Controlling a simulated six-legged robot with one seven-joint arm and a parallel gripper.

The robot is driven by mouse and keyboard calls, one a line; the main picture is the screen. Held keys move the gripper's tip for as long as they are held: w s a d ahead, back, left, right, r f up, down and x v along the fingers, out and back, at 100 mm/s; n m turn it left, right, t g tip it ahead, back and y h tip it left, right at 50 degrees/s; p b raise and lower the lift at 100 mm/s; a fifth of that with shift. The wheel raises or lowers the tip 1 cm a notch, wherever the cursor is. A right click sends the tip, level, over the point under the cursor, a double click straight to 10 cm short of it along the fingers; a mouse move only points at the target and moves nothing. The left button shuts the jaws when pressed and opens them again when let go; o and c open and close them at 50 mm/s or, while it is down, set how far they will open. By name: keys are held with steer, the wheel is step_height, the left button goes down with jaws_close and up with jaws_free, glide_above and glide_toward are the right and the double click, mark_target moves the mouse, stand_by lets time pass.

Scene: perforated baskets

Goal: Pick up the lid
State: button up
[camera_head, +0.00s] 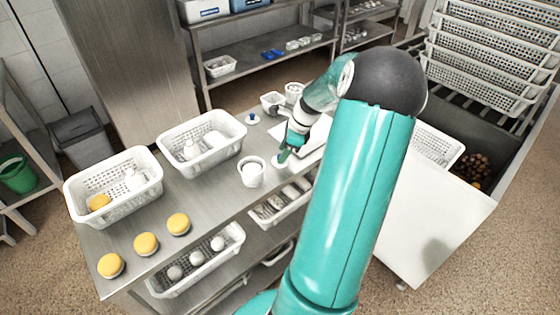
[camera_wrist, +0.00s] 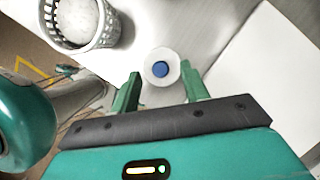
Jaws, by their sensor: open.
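The lid (camera_wrist: 160,68) is a small white disc with a blue knob in the middle, lying on a pale surface in the wrist view. My gripper (camera_wrist: 160,84) is open and empty, with one green finger on each side of the lid's near part. I cannot tell how high the fingertips are above it. In the head view my gripper (camera_head: 285,154) points down over the metal table, and a white disc (camera_head: 279,163) partly shows beneath it. The fingers hide some of that disc.
A white perforated cup (camera_head: 250,174) stands close on the left; a perforated container (camera_wrist: 103,35) shows upper left in the wrist view. A white board (camera_head: 312,140) lies right of the gripper. Two baskets (camera_head: 222,150) (camera_head: 150,190) and yellow-topped discs (camera_head: 178,224) occupy the table's left.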

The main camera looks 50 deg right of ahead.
steer(key=shift+x, duration=0.9)
jaws_close()
steer(key=shift+d+r, duration=0.1)
